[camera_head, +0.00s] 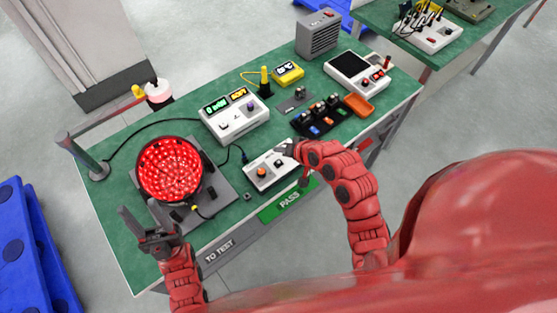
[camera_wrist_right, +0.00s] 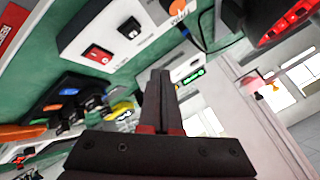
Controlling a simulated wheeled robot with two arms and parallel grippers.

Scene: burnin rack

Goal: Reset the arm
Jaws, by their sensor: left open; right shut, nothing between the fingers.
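My left gripper (camera_head: 152,232) is open and empty at the front left corner of the green table (camera_head: 130,245), near the round red-lit lamp (camera_head: 170,168). My right gripper (camera_head: 290,149) is at the front middle of the table, over the back right part of a white switch box (camera_head: 262,172) with an orange knob. In the right wrist view the right gripper's fingers (camera_wrist_right: 160,78) are together with nothing between them. The switch box (camera_wrist_right: 120,35) shows ahead of them, with a red and a black rocker switch. I cannot tell whether the right gripper touches the box.
Behind stand a white power supply (camera_head: 235,118) with green and yellow displays, a yellow meter (camera_head: 287,73) and a grey heater-like box (camera_head: 318,34). To the right are a black parts tray (camera_head: 320,115), an orange tray (camera_head: 359,105) and a white screen device (camera_head: 357,72). Cables cross the left side.

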